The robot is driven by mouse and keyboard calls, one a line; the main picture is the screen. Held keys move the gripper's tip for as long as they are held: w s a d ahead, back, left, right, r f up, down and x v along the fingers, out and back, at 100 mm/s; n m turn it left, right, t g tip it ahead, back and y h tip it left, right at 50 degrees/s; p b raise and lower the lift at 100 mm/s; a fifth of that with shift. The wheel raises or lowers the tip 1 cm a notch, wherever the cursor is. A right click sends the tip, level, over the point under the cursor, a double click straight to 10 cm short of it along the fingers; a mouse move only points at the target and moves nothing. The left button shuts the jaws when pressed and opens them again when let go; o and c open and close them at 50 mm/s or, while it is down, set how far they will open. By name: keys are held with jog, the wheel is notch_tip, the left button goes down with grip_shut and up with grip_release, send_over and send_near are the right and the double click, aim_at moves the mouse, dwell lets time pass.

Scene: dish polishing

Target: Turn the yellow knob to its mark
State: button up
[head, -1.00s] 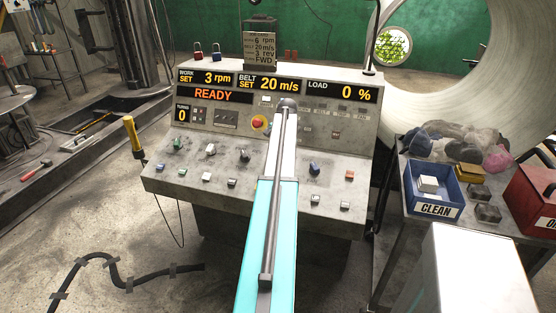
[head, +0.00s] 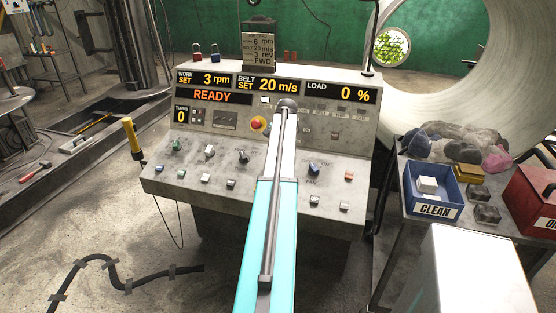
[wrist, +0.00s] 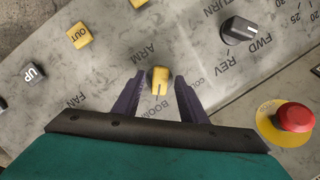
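In the wrist view, the yellow knob (wrist: 159,81) sits on the grey panel between the words ARM and BOOM. A dark line on it points toward BOOM, at the bottom of the picture. My gripper (wrist: 159,85) is open, with one purple finger on each side of the knob and a narrow gap showing on both sides. In the head view, my arm covers this part of the console (head: 225,192), so neither the knob nor the fingertips show there.
A red button on a yellow base (wrist: 293,117) lies right of the fingers in the wrist view. A table with a blue CLEAN bin (head: 433,205) stands right of the console.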

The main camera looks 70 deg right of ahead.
jog(key=b+v, duration=0.2)
jog(key=v, duration=1.1)
jog(key=shift+r+b, duration=0.25)
jog(key=shift+b, duration=0.15)
jog(key=shift+w+a, duration=0.1)
